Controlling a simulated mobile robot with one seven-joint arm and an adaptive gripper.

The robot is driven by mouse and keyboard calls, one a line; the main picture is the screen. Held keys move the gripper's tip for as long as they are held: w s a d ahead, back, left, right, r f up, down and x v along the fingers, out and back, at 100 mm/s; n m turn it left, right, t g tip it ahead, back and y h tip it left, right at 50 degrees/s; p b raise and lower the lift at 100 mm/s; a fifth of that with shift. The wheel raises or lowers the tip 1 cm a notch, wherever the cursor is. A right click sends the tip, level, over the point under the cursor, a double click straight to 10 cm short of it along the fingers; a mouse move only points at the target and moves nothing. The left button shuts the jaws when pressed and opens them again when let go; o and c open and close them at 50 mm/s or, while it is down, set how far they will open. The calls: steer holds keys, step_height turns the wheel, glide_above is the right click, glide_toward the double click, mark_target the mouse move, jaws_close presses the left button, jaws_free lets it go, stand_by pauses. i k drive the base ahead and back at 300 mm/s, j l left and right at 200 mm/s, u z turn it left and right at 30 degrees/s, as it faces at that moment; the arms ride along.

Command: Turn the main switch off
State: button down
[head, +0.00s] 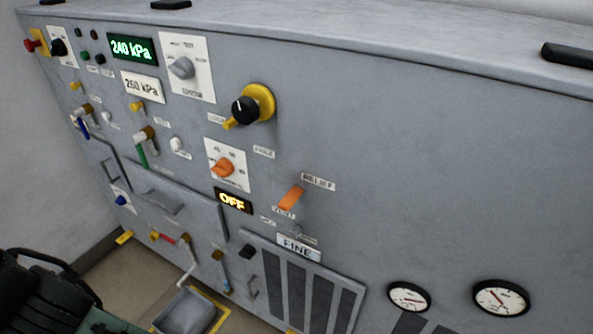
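The grey panel (420,170) carries several switches, and no readable label names the main switch. A large black rotary knob (244,110) sits on a yellow disc at the upper middle. It has a white mark pointing roughly up and a yellow tab at its lower left. A red knob on a yellow plate (37,42) is at the far upper left. A lit display (233,201) below the middle reads OFF. A black ribbed part at the lower left corner seems to be mine. No fingertips can be made out, and nothing of mine touches the panel.
Grey (182,67) and orange (223,168) selectors, an orange lever (290,199) and several small valve handles crowd the panel. Displays read 240 kPa (132,49) and 260 kPa (143,86). Two gauges (501,297) are at the lower right. A grey bin (186,313) stands on the floor.

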mark_target(58, 47)
steer(key=i+j+u, duration=0.15)
steer(key=j, duration=0.25)
steer(key=j+u, duration=0.1)
steer(key=j, duration=0.35)
steer(key=i+j+u, duration=0.15)
steer(key=j, duration=0.2)
steer(key=i+j+u, duration=0.1)
steer(key=j, duration=0.3)
steer(key=i+j+u, duration=0.25)
steer(key=i+j, duration=0.15)
steer(key=j, duration=0.3)
steer(key=i+j+u, duration=0.35)
steer(key=i+j, duration=0.45)
steer(key=i, duration=0.25)
